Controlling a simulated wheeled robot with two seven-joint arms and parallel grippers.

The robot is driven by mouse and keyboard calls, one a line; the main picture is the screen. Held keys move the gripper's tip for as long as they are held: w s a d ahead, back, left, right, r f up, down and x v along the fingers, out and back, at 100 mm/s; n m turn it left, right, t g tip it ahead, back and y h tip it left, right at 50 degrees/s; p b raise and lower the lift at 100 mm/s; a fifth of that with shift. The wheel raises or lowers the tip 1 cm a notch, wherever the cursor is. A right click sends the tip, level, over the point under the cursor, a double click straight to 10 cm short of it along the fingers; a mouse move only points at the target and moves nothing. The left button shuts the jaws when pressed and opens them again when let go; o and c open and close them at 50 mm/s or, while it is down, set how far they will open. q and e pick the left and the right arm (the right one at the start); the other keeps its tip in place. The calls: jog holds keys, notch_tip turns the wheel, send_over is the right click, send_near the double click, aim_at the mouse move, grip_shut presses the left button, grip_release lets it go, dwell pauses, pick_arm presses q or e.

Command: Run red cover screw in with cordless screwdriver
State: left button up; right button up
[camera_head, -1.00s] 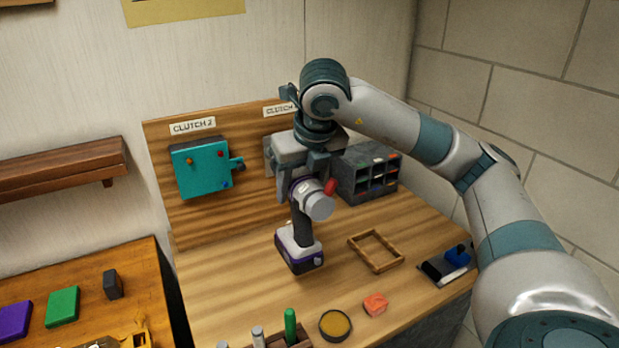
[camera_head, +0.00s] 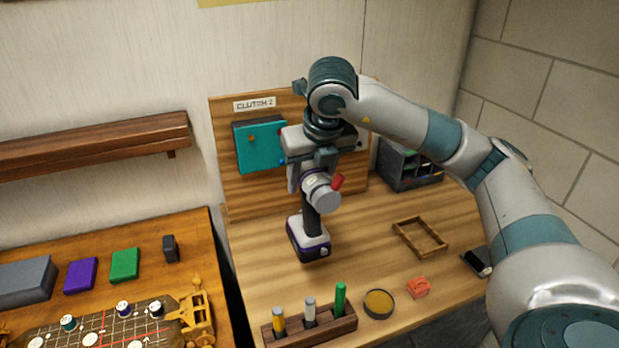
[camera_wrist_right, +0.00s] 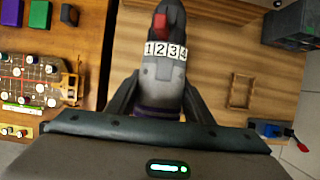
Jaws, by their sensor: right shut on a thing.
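The cordless screwdriver (camera_head: 311,240) has a grey body, a black handle and a purple-and-white base. My right gripper (camera_head: 313,168) is shut on it and holds it upright over the wooden bench. The right wrist view shows the screwdriver (camera_wrist_right: 163,75) between the fingers (camera_wrist_right: 155,108), with a ring marked 1 2 3 4 and a red part at its far end. The car chassis (camera_head: 107,328) lies on the left table, with red lines and several coloured round heads on it. I cannot tell which head is the red cover screw. My left gripper is out of view.
A teal box (camera_head: 258,148) under a CLUTCH 2 label is on the back board. On the bench are a wooden frame (camera_head: 420,238), a round tin (camera_head: 379,304), a holder (camera_head: 310,325) with coloured sticks, and a grey organizer (camera_head: 408,167). Purple and green blocks sit behind the chassis.

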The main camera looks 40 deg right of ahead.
jog(key=shift+w+r, duration=0.1)
jog(key=shift+w, duration=0.05)
jog(key=shift+w+d+p, duration=0.2)
jog(key=shift+w+p, duration=0.2)
jog(key=shift+w, duration=0.4)
jog(key=shift+w+d+p, duration=0.2)
jog(key=shift+w+p, duration=0.15)
jog(key=shift+w, duration=0.4)
jog(key=shift+w+b, duration=0.1)
jog(key=shift+b, duration=0.55)
dwell(1.1)
